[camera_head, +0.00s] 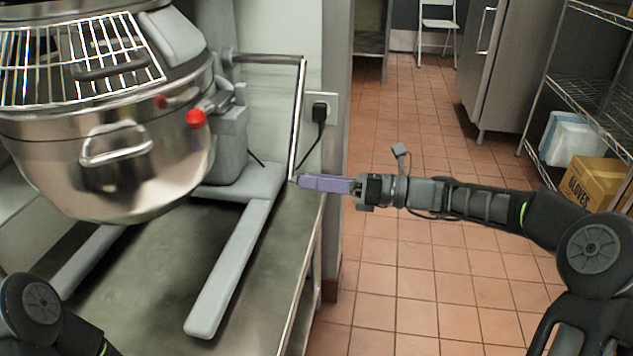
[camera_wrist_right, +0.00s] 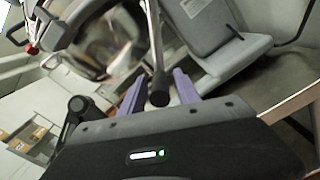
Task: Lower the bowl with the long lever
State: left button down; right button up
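The steel mixer bowl (camera_head: 120,165) is raised in the mixer at the left in the head view, with a wire guard above it. The long lever (camera_head: 299,110) runs out from the mixer and hangs down to a dark end (camera_wrist_right: 160,88). My right gripper (camera_head: 300,181) has purple fingers and is at the lever's lower end. In the right wrist view the right gripper (camera_wrist_right: 159,92) has its fingers apart, one on each side of the lever's end, with small gaps showing. My left gripper is out of view; only part of my left arm shows.
The mixer's grey base legs (camera_head: 235,265) stand on a steel table (camera_head: 160,300). A wall outlet with a black plug (camera_head: 320,112) is behind the lever. A wire shelf (camera_head: 590,100) with a cardboard box (camera_head: 597,180) stands at the right. Tiled floor (camera_head: 420,270) is open beside the table.

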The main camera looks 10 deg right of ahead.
grip_shut()
dwell(1.2)
